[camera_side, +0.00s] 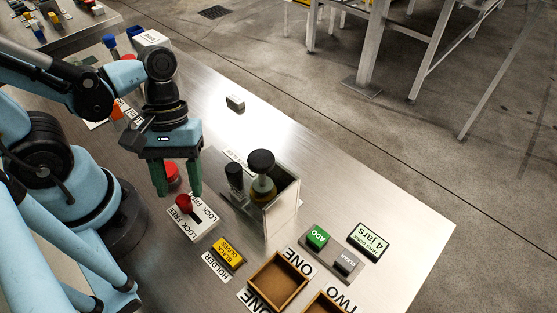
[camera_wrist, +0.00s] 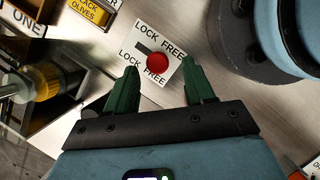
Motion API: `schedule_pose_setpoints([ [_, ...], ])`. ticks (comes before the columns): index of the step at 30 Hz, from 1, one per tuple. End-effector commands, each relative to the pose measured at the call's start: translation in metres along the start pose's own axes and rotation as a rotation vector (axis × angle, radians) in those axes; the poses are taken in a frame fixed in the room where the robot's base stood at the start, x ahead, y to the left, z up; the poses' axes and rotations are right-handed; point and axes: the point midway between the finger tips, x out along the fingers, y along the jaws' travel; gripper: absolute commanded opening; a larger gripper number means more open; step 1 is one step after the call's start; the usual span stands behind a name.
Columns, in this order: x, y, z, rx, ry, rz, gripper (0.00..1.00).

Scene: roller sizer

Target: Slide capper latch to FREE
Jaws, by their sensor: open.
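The latch is a red round knob (camera_side: 184,201) on a white plate (camera_side: 204,222) marked LOCK and FREE. In the wrist view the knob (camera_wrist: 157,64) stands at the FREE side of its dark slot, with bare slot showing toward LOCK. My gripper (camera_side: 177,188) is open and empty, pointing down by the knob. In the wrist view the knob shows in the gap between the green fingertips of my gripper (camera_wrist: 160,74), a little beyond them. I see no contact, and I cannot tell the exact height of the tips.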

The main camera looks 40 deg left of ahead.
Motion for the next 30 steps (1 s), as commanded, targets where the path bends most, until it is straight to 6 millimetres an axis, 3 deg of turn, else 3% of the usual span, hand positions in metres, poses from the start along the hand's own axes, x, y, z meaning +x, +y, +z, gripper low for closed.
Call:
schedule_pose_setpoints([
  [24, -0.088, 0.000, 0.000, -0.002, 0.000, -0.001, 0.53],
  [30, -0.100, -0.001, 0.000, -0.002, 0.000, -0.002, 0.53],
])
